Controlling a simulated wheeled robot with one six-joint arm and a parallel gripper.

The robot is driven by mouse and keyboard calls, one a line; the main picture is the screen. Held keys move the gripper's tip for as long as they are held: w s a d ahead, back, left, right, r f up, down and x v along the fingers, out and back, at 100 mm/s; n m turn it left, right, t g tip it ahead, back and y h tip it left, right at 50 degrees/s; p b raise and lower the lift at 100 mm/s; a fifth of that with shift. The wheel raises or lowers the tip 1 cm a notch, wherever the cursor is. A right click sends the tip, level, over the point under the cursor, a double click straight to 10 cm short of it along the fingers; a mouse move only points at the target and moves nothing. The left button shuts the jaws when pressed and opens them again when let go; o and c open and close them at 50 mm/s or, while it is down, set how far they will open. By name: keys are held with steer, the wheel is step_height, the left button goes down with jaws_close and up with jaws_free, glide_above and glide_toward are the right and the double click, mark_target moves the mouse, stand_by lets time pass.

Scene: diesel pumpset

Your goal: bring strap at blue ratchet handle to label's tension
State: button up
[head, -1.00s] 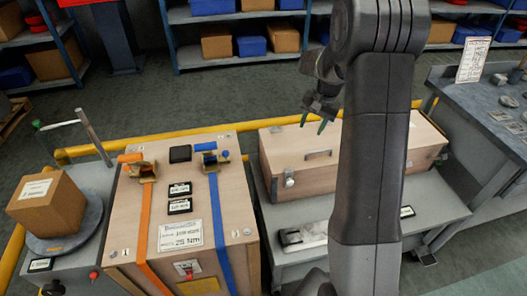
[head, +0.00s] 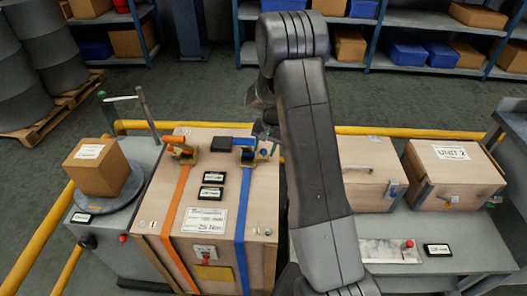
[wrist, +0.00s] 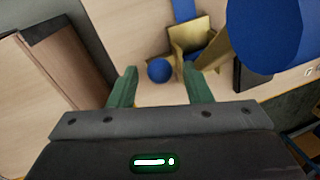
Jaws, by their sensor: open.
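The blue strap (head: 242,225) runs down the right side of a wooden crate (head: 222,272). Its blue ratchet (head: 247,154) sits in a brass-coloured bracket near the crate's far edge. A white label (head: 205,220) on the crate top appears to read 25 Nm. My gripper (wrist: 160,82) is open, its green fingers either side of a small blue ball (wrist: 159,70) beside the brass bracket (wrist: 188,47). I cannot tell if they touch it. A large blue rounded part (wrist: 264,35) looms close at upper right. In the head view my arm partly hides the gripper.
An orange strap (head: 174,205) with its ratchet (head: 181,150) crosses the same crate. Two small black displays lie between the straps. A cardboard box (head: 97,168) stands left on a round plate; wooden cases (head: 455,175) stand right. A yellow rail (head: 400,131) runs behind.

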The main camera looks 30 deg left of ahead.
steer(key=shift+a+f, duration=0.2)
steer(key=shift+f, duration=0.9)
jaws_close()
steer(key=shift+w+a+r+g+h+p, duration=0.15)
steer(key=shift+w+g+h+p, duration=0.1)
steer(key=shift+g+p, duration=0.25)
steer(key=shift+w+a+r+g+h+p, duration=0.15)
steer(key=shift+w+g+h+p, duration=0.1)
steer(key=shift+g+p, duration=0.25)
steer(key=shift+w+a+f+m+g+h+p, duration=0.1)
steer(key=shift+w+a+g+h, duration=0.2)
steer(key=shift+g, duration=0.4)
steer(key=shift+w+a+m+g+h+p, duration=0.15)
steer(key=shift+w+g+h, duration=0.2)
steer(key=shift+g, duration=0.35)
steer(key=shift+w+a+f+m+g+h+p, duration=0.1)
steer(key=shift+w+g+h, duration=0.25)
steer(key=shift+g, duration=0.35)
steer(key=shift+r, duration=0.1)
